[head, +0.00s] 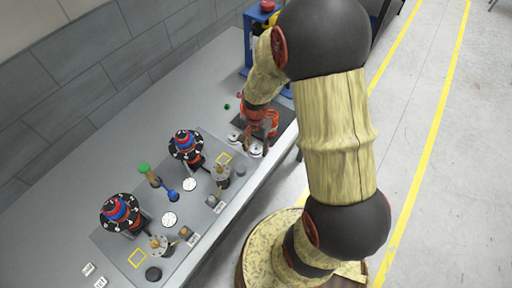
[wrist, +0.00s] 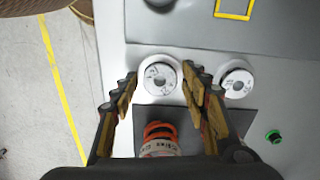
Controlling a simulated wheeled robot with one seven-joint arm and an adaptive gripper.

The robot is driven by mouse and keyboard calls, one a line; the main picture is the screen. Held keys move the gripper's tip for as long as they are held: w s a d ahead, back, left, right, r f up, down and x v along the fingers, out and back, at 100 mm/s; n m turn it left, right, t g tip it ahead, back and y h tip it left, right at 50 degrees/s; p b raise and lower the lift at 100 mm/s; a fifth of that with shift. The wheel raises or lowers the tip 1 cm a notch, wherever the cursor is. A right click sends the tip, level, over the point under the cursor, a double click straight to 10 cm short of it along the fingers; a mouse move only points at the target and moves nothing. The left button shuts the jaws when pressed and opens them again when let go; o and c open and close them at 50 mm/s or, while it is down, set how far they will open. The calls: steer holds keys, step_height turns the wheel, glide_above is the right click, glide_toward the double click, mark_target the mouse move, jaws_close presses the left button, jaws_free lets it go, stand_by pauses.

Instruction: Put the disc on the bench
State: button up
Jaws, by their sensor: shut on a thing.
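A white disc (wrist: 160,78) with black marks lies between my two fingertips, close to the bench top. My gripper (wrist: 160,74) is shut on it, with one finger at each side. In the head view my gripper (head: 259,142) is low over the near edge of the bench, and this disc (head: 256,151) shows just below it. A second white disc (wrist: 237,83) stands to the right, apart from my fingers; it also shows in the head view (head: 234,137). The bench (head: 50,207) is long and grey. I cannot tell whether the held disc touches it.
A grey panel with black dials (head: 186,146), (head: 120,213), posts and yellow outlined squares (head: 137,258) fills the near bench. A blue frame (head: 248,40) stands beyond. Bare bench lies behind the panel.

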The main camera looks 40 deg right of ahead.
steer(key=shift+f, duration=0.15)
steer(key=o, duration=1.2)
steer(key=shift+r, duration=0.2)
step_height(320, 180, up, 12)
steer(key=p, duration=0.3)
step_height(320, 180, up, 12)
steer(key=n+t, duration=0.2)
steer(key=n, duration=0.3)
glide_above(256, 149)
steer(key=s+a, duration=0.3)
steer(key=a, duration=0.3)
steer(key=s+a+r+n+t, duration=0.1)
steer(key=s+a+r+n, duration=0.1)
steer(key=s+r, duration=0.1)
steer(key=s+a+r+n+t, duration=0.1)
steer(key=s+a+r+n, duration=0.1)
steer(key=s+r+n, duration=0.1)
steer(key=s+a+r+n+t, duration=0.1)
steer(key=s+a+r+n, duration=0.1)
steer(key=s+r, duration=0.1)
steer(key=shift+s+r+n+t, duration=0.1)
steer(key=shift+s+n+t, duration=0.05)
steer(key=shift+n+t, duration=0.2)
